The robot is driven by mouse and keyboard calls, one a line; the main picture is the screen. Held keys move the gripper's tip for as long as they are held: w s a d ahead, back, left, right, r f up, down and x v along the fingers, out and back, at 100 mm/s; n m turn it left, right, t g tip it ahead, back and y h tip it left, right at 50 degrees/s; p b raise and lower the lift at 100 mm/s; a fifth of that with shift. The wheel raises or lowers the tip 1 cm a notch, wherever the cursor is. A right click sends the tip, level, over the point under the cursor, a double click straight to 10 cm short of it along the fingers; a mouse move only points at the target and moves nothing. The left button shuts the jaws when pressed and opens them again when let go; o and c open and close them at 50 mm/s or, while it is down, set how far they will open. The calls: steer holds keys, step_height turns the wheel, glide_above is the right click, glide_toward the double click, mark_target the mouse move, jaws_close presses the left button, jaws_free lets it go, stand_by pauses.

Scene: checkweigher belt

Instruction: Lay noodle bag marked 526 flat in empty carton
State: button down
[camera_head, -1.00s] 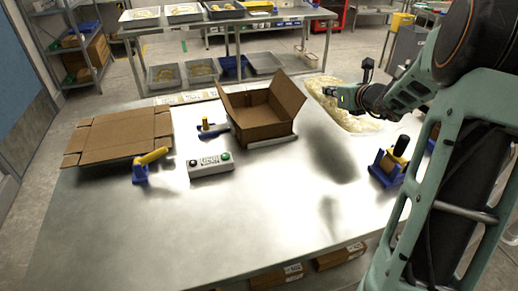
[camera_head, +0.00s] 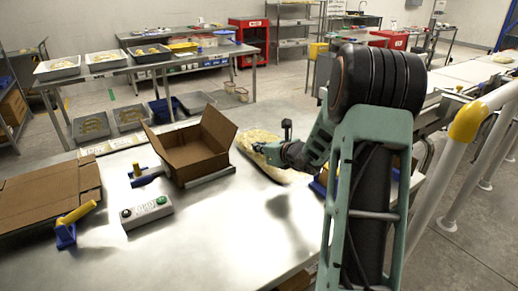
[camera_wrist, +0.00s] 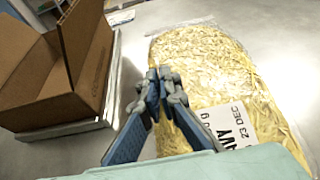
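A clear bag of yellow noodles (camera_head: 262,166) lies flat on the metal table, right of the open carton. In the wrist view the bag (camera_wrist: 205,70) shows a white label reading "23 DEC"; the number 526 is not readable. The brown carton (camera_head: 194,158) stands open with its flaps up and looks empty in the head view; its near wall shows in the wrist view (camera_wrist: 75,75). My gripper (camera_wrist: 163,76) is low at the bag's left side. Its fingertips look close together; whether any film is between them is hidden.
A button box (camera_head: 147,212) and blue-and-yellow tools (camera_head: 68,228) sit left of the carton. Flat cardboard (camera_head: 45,198) lies at the far left. The table's front middle is clear. A rack with trays (camera_head: 104,60) stands behind; a yellow-and-white railing (camera_head: 470,125) is at right.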

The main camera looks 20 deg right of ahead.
steer(key=shift+r, duration=0.25)
steer(key=c, duration=2.5)
jaws_free()
steer(key=shift+f, duration=0.2)
steer(key=o, duration=0.3)
steer(key=shift+o, duration=0.2)
